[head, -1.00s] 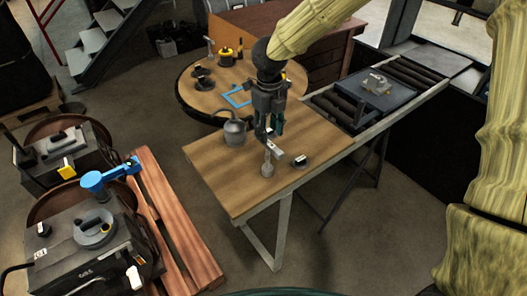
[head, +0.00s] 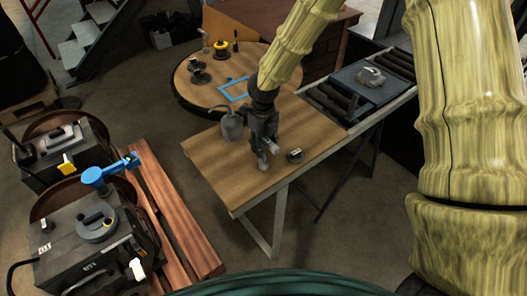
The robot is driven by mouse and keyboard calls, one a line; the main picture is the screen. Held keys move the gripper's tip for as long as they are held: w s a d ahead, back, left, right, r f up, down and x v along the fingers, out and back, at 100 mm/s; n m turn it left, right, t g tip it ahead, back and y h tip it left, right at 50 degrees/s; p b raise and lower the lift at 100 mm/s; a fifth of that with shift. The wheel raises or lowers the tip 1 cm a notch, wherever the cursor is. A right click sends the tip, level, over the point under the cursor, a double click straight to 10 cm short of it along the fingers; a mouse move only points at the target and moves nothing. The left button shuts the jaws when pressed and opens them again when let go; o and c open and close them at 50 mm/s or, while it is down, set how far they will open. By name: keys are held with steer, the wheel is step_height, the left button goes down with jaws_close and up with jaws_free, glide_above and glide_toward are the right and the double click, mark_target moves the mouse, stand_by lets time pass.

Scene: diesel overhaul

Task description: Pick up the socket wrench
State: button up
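My gripper (head: 264,156) points down at the wooden table (head: 215,165), low over its front part. A small grey piece, perhaps the socket wrench, is at its fingertips and mostly hidden by them. I cannot tell whether the fingers are around it or only beside it, nor whether they are closed. A small dark round part with a pale top (head: 295,155) lies on the table just right of the gripper, apart from it.
A grey oil can (head: 232,124) stands close left of my gripper. Behind is a round table (head: 190,98) with a blue frame (head: 234,89) and small parts. A roller conveyor (head: 330,103) joins at the right. The table's left front is clear.

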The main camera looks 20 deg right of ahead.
steer(key=shift+s+f, duration=0.1)
steer(key=shift+f, duration=0.3)
steer(key=shift+c, duration=0.4)
jaws_close()
steer(key=shift+r+b, duration=0.6)
steer(key=shift+r, duration=0.25)
steer(key=shift+s+r+b, duration=0.1)
steer(key=shift+r+b, duration=0.4)
steer(key=shift+r, duration=0.4)
steer(key=s+a+b, duration=0.2)
steer(key=s, duration=0.5)
steer(key=s+a+r+b, duration=0.1)
steer(key=s+b, duration=0.1)
steer(key=s, duration=0.6)
steer(key=shift+s+a+r+b, duration=0.15)
steer(key=shift+a+r+b, duration=0.15)
steer(key=shift+a+b, duration=0.1)
